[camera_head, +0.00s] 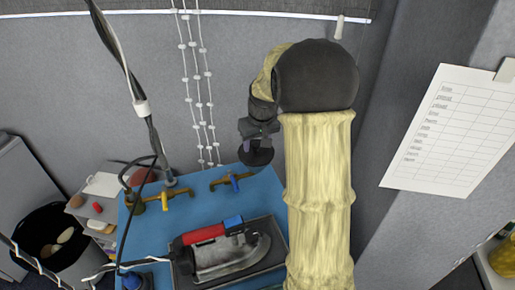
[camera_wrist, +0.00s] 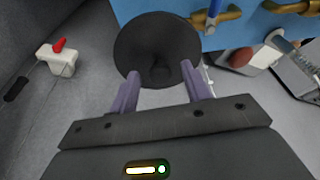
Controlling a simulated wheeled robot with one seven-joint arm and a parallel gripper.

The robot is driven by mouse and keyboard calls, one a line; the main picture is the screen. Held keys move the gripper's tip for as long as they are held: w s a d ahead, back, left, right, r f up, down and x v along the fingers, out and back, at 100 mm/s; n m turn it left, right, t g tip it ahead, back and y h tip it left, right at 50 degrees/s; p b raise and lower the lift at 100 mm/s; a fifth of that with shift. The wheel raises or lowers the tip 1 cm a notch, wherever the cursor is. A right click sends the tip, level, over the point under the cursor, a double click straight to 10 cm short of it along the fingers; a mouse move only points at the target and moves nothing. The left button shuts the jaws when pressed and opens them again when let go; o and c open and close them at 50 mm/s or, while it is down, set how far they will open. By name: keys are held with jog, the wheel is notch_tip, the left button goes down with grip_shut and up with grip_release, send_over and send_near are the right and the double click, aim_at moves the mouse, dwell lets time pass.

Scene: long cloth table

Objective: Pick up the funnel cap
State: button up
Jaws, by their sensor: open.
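A clothes iron (camera_head: 222,250) rests on a dark tray at the table's front. Brass taps (camera_head: 232,182) stand near the back edge. A black bin (camera_head: 55,238) is at left. In the wrist view a white box with a red lever (camera_wrist: 57,60) is at left.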

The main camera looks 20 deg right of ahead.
aim_at(256, 145)
dwell(0.4)
grip_shut()
jog(key=shift+r, duration=0.1)
notch_tip(256, 145, up, 10)
jog(key=b, duration=0.2)
dwell(0.4)
